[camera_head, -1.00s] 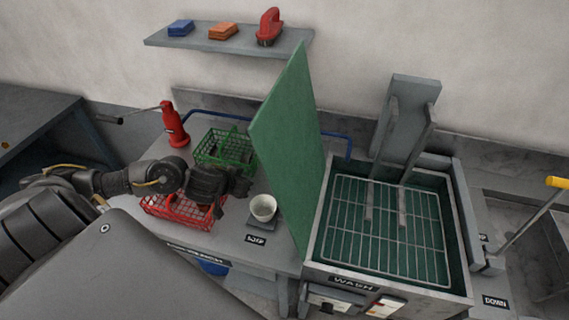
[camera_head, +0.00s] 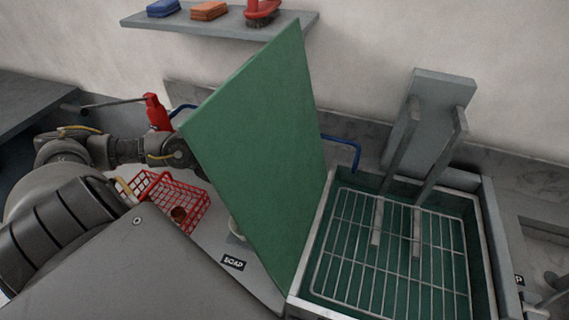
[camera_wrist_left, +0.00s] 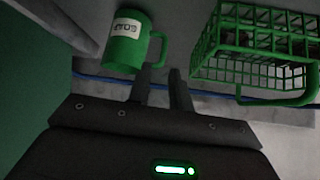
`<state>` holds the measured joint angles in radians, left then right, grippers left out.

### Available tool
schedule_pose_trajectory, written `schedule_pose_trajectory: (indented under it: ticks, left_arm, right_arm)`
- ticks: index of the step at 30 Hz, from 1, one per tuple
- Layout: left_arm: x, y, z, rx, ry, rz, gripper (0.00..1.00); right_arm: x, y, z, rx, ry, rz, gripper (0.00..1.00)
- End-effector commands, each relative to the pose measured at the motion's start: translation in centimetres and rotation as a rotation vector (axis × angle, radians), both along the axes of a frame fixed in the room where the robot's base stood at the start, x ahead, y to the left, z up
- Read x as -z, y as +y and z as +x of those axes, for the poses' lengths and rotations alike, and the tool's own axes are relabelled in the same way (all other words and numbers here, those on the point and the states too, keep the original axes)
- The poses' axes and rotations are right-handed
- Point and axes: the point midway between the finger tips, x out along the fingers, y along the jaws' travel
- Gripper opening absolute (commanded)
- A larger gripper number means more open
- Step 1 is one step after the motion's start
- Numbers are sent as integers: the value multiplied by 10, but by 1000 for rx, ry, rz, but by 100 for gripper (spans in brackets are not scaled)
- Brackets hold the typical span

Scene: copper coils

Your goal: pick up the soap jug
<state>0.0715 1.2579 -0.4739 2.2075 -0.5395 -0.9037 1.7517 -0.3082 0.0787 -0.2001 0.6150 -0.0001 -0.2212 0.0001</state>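The soap jug (camera_wrist_left: 126,45) is green with a handle and a white label that reads upside down. It shows at the upper left of the left wrist view, and the green panel hides it in the head view. My left gripper (camera_wrist_left: 161,80) is open and empty, with its two fingers apart. The jug is ahead and slightly left of the fingertips, its handle nearest them, with no visible contact. In the head view my left gripper is behind the green panel (camera_head: 258,140). My right gripper is in neither view.
A green wire basket (camera_wrist_left: 255,50) is right of the jug in the wrist view. The upright panel stands left of the basin.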

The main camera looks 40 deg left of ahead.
Motion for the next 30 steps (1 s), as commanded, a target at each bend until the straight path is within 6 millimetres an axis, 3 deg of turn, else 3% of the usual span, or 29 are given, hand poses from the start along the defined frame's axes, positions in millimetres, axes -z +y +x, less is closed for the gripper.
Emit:
schedule_pose_trajectory:
  ticks: [5,12,20,30]
  left_arm:
    - [12,4,8,-9,1,-2,21]
    - [35,7,32,-6,1,-1,21]
    - [41,7,39,-4,2,1,21]
    - [70,14,73,-4,1,-1,21]
  right_arm:
    - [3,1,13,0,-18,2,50]
    - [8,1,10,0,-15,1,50]
    - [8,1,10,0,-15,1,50]
    - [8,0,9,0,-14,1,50]
